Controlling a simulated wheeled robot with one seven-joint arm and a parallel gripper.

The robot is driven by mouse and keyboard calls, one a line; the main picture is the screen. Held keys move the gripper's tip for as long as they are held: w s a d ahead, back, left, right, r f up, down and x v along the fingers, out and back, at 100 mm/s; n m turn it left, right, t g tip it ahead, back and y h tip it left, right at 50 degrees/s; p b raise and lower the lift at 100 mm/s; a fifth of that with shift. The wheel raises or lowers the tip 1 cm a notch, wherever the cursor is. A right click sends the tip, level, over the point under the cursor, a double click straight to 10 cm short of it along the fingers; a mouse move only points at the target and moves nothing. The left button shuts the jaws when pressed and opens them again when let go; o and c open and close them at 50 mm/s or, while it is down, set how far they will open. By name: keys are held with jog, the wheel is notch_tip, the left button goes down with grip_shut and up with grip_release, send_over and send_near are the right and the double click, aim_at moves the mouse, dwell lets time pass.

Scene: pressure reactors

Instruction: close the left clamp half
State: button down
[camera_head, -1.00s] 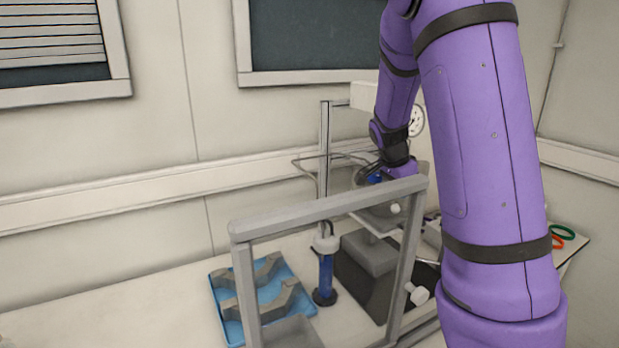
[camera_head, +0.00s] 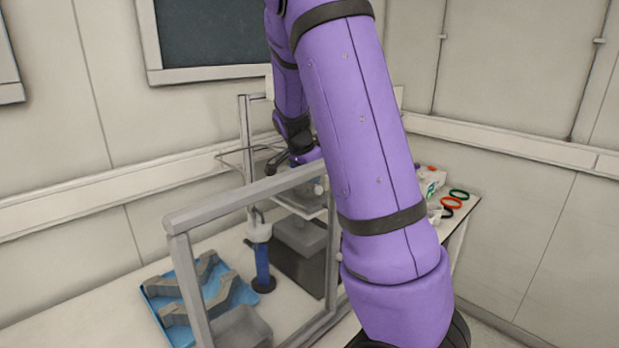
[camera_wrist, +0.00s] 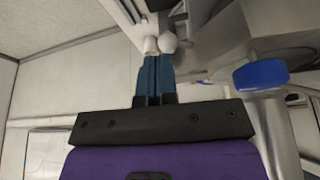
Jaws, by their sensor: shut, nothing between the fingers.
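My gripper (camera_wrist: 155,58) shows in the wrist view with its two blue fingers shut together and nothing between them. Its tips are close to two white rounded knobs (camera_wrist: 167,43) at the top; I cannot tell whether they touch. A blue-capped knob (camera_wrist: 261,74) on a pale metal part is to the right of the fingers. In the head view my purple arm reaches over the metal apparatus at the back of the bench, and the fingertips cannot be made out. I cannot clearly identify the left clamp half or its position in either view.
A grey frame (camera_head: 222,207) stands in front of the apparatus. A blue tray (camera_head: 157,287) with grey angular pieces (camera_head: 222,293) lies at left. A blue cylinder (camera_head: 262,265) stands upright between them. Coloured rings (camera_head: 451,202) lie at the right end of the bench.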

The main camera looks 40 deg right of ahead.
jog(key=v, duration=0.9)
jog(key=shift+s+r, duration=0.2)
jog(key=shift+r, duration=0.15)
jog(key=shift+d, duration=0.1)
